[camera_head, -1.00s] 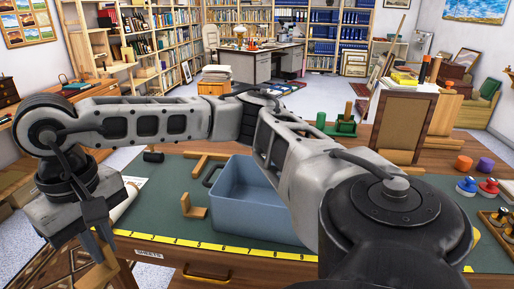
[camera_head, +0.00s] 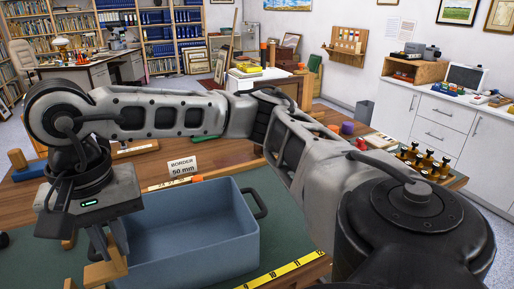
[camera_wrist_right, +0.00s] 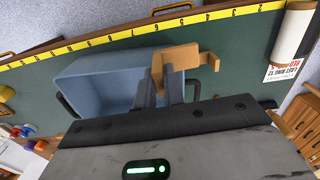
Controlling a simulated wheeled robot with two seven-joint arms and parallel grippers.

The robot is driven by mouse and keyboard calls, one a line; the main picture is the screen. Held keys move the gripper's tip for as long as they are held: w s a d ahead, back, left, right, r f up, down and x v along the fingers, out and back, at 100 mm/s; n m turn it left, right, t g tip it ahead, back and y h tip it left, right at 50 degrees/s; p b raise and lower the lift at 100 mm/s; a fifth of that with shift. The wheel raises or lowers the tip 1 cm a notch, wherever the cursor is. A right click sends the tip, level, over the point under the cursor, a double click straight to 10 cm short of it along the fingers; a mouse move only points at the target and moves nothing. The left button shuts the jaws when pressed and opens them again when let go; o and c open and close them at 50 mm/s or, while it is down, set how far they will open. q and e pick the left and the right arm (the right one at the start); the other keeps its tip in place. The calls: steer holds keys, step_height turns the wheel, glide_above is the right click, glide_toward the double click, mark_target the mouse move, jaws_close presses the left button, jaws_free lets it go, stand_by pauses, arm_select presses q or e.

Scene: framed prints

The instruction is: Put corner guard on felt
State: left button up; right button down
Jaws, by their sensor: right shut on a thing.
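My right gripper (camera_head: 106,246) hangs at the lower left of the head view, shut on a light wooden corner guard (camera_head: 104,272). The guard is above the green felt (camera_head: 285,232), just left of the blue tray. In the right wrist view the fingers (camera_wrist_right: 160,88) grip the guard (camera_wrist_right: 176,56) at its near end. A wooden L-shaped bit (camera_wrist_right: 210,60) shows beside it; I cannot tell whether it is a separate piece. The felt (camera_wrist_right: 240,50) spreads beneath. My left gripper is not in view.
The blue tray (camera_head: 246,238), empty where visible, stands on the felt close to my right gripper. A yellow ruler strip (camera_head: 285,273) runs along the front edge. A "BORDER 50 mm" card (camera_head: 182,167) stands behind the tray. Bare felt lies right of the tray.

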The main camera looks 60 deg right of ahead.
steer(key=s+d+f+n+b, duration=0.1)
steer(key=s+n+b, duration=0.45)
steer(key=n, duration=1.25)
steer(key=s+f+n+b, duration=0.15)
steer(key=s+n, duration=0.65)
steer(key=n, duration=1)
steer(key=shift+w+a+f+p, duration=0.1)
steer(key=shift+w+a+f, duration=0.35)
steer(key=shift+w+f, duration=1.75)
steer(key=shift+w+a+f+p, duration=0.1)
steer(key=shift+w+a+f, duration=0.4)
steer(key=shift+w+f, duration=1.75)
steer(key=shift+w+a+f+p, duration=0.1)
steer(key=shift+w+a+f, duration=0.35)
steer(key=shift+w+f, duration=1.75)
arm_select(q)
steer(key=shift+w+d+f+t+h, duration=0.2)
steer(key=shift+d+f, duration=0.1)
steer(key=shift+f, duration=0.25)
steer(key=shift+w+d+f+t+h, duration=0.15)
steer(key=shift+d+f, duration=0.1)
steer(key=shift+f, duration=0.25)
arm_select(e)
steer(key=shift+w+r, duration=0.15)
steer(key=shift+r, duration=0.05)
